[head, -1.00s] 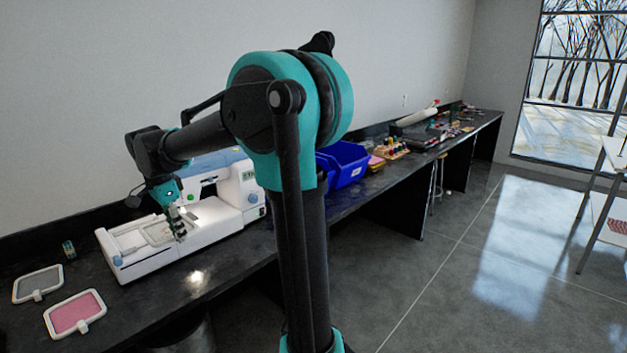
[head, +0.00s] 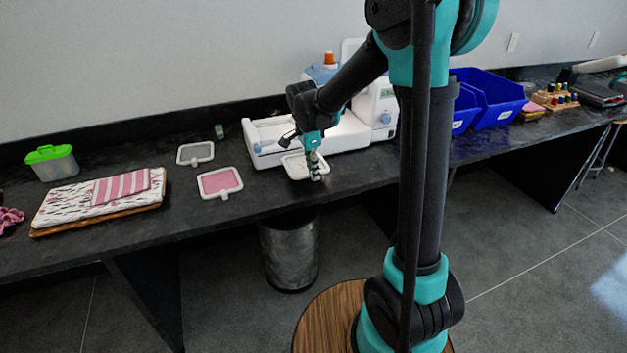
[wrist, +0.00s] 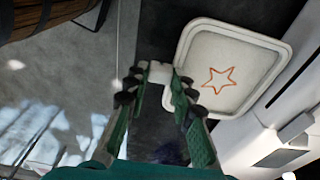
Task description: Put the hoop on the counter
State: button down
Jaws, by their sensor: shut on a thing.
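My gripper (head: 316,168) is shut on the tab of a white-framed embroidery hoop (head: 291,170), in front of the white sewing machine (head: 268,146). The wrist view shows the hoop (wrist: 187,57) with pale cloth and an orange star outline, and the gripper's fingers (wrist: 157,85) on its tab. The hoop is over the counter (head: 240,207) near its front edge; I cannot tell whether it touches the surface. A pink hoop (head: 219,182) and a grey hoop (head: 195,153) lie on the counter to the left.
Folded fabric on a board (head: 100,198) and a green-lidded box (head: 51,163) are at the left. Blue bins (head: 495,98) stand right of the machine. A metal bin (head: 289,252) is on the floor below. Some bare counter lies around the pink hoop.

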jog(key=shift+f, duration=2.15)
jog(key=c, duration=1.3)
grip_release()
notch_tip(320, 180, up, 12)
jog(key=a, duration=0.1)
jog(key=s+d+f+n+t, duration=0.1)
jog(key=s+d+f+n, duration=0.3)
jog(key=s, duration=0.3)
jog(key=s+d+f+n+t+y, duration=0.1)
jog(key=s+d+f+n, duration=0.3)
jog(key=s+d+n, duration=0.1)
jog(key=s+d+f+n+t, duration=0.1)
jog(key=s+d+f+n, duration=0.3)
jog(key=s, duration=0.5)
jog(key=shift+d+f+n+t, duration=0.2)
jog(key=shift+d+n+t, duration=0.35)
jog(key=shift+d, duration=0.8)
